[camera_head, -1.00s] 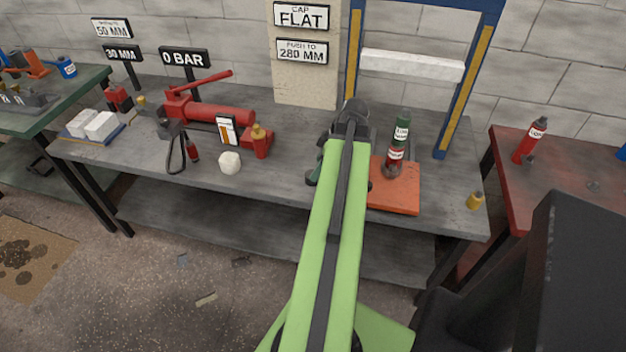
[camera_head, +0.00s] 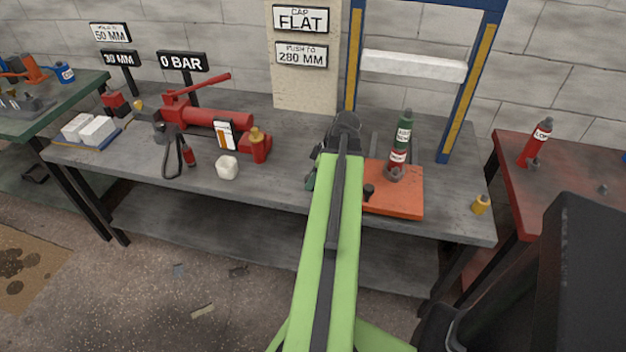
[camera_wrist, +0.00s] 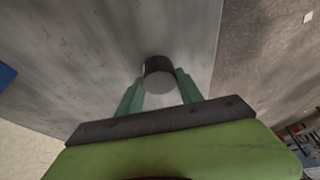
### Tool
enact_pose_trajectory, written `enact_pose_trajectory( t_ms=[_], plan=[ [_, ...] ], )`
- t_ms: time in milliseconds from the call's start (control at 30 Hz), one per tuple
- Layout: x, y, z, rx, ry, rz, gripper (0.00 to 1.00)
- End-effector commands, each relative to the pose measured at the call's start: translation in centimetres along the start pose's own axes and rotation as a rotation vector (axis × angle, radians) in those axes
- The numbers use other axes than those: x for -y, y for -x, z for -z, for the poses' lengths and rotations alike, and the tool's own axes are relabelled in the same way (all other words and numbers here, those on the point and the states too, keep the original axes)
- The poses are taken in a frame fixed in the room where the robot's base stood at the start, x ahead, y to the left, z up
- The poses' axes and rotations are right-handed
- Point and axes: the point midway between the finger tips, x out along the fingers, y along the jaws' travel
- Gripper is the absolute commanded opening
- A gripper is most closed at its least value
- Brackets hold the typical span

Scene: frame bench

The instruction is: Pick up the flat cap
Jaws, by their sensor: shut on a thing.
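In the wrist view, my gripper (camera_wrist: 158,88) has its two green fingers closed on either side of a short dark cylinder with a flat, round grey face, which looks like the flat cap (camera_wrist: 159,80). The grey bench top lies behind it; I cannot tell whether the cap touches it.
A red and green bottle stack (camera_head: 400,150) and a small dark piece (camera_head: 368,191) stand on the orange plate. A blue press frame (camera_head: 465,85) rises behind. A red pump (camera_head: 215,117) and a white lump (camera_head: 227,168) are left. The bench front right of the plate is mostly clear.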

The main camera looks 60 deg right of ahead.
Motion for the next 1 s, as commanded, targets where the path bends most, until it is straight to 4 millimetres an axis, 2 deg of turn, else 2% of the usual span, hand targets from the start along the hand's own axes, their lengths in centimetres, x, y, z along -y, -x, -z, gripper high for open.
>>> enact_pose_trajectory(
  t_ms=[33, 100, 333, 467, 767, 1000],
  plan=[
    [0.0, 0.0, 0.0, 0.000, 0.000, 0.000, 0.07],
    [0.0, 0.0, 0.0, 0.000, 0.000, 0.000, 0.00],
    [0.0, 0.1, 0.1, 0.000, 0.000, 0.000, 0.00],
    [0.0, 0.7, 0.3, 0.000, 0.001, 0.000, 0.00],
    [0.0, 4.9, 2.0, 0.000, 0.000, 0.000, 0.00],
    [-1.0, 10.1, -2.3, 0.000, -0.003, -0.001, 0.00]
  ],
)
